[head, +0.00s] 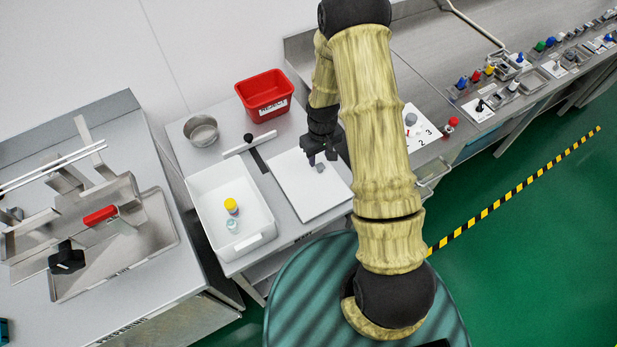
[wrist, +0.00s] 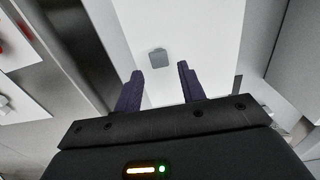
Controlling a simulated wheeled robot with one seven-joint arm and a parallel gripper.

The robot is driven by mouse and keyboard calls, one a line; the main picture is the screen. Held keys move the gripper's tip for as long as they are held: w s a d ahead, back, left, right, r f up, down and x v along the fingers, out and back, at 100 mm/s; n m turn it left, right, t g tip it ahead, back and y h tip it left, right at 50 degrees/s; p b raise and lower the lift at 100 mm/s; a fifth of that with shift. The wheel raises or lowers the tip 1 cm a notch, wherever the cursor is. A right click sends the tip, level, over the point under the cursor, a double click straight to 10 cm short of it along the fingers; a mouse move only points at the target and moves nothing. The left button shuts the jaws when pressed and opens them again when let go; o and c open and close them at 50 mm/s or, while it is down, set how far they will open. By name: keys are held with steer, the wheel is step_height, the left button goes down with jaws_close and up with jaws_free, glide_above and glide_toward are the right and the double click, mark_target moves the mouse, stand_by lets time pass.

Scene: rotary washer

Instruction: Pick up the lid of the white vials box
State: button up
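A flat white lid (head: 305,202) with a small grey handle (head: 319,168) lies to the right of the open white vials box (head: 262,238). A yellow-capped vial (head: 231,206) and a clear vial (head: 232,226) are inside the box. My gripper (head: 322,158) is over the far half of the lid, pointing down, with nothing between its fingers. In the wrist view my gripper (wrist: 160,72) is open, and the grey handle (wrist: 158,57) shows ahead of and between the fingertips, apart from them. The white lid surface (wrist: 205,28) fills the middle of that view.
A white numbered board (head: 420,128) lies to the right of my arm. A metal machine (head: 85,225) stands at left.

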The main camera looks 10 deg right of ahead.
mark_target(320, 166)
steer(key=shift+s+d+f+p, duration=0.15)
steer(key=shift+f+p, duration=0.6)
steer(key=shift+f, duration=1.45)
steer(key=shift+c, duration=0.4)
jaws_close()
